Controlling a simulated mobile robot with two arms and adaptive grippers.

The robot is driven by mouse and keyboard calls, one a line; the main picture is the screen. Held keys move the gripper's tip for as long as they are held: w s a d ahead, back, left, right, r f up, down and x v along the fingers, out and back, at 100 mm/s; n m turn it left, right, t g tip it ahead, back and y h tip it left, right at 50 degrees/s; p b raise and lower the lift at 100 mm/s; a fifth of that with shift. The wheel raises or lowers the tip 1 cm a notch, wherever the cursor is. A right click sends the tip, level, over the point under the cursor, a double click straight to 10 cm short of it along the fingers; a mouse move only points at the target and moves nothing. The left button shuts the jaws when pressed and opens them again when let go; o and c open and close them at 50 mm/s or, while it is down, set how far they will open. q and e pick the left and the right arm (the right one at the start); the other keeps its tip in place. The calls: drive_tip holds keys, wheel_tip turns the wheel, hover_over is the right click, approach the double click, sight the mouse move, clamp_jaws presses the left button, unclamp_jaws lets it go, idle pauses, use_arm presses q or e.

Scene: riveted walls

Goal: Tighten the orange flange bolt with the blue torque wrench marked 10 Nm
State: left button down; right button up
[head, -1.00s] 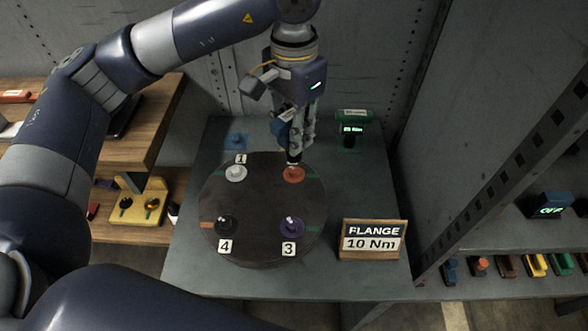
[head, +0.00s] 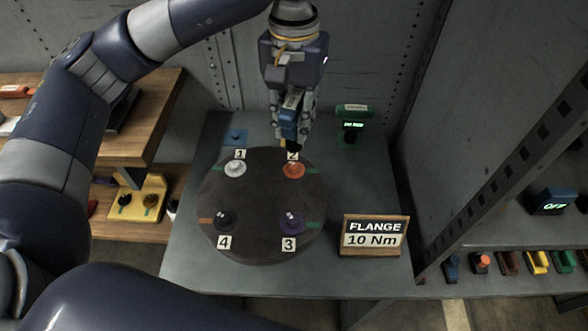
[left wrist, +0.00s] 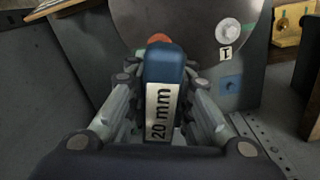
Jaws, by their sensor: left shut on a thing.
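The orange flange bolt (head: 294,171) sits at the back right of a dark round flange (head: 258,205), by label 2. Its orange edge shows in the left wrist view (left wrist: 159,39). My left gripper (head: 291,135) is shut on a blue tool (head: 289,116), whose label reads "20 mm" in the left wrist view (left wrist: 162,62). The tool's dark lower end is just above and behind the orange bolt, seemingly apart from it. No 10 Nm marking shows on the tool. A sign (head: 372,237) reads "FLANGE 10 Nm". My right gripper is out of view.
White (head: 235,169), black (head: 224,219) and purple (head: 291,222) bolts share the flange. A green-topped tool with a lit display (head: 352,125) stands behind right. A blue square (head: 236,137) lies behind left. A blue box (head: 552,203) showing "OFF" sits on the right shelf.

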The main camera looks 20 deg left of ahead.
sight(290, 98)
use_arm(q)
drive_tip(key=shift+n, duration=0.3)
idle(0.4)
drive_tip(key=shift+r, duration=0.1)
wheel_tip(290, 98, up, 5)
drive_tip(key=p, duration=0.5)
drive_tip(key=shift+s+a+p, duration=0.1)
drive_tip(key=shift+a+p, duration=0.2)
drive_tip(key=s+a+f+p, duration=0.2)
drive_tip(key=s+a+f, duration=0.2)
drive_tip(key=a+f, duration=0.1)
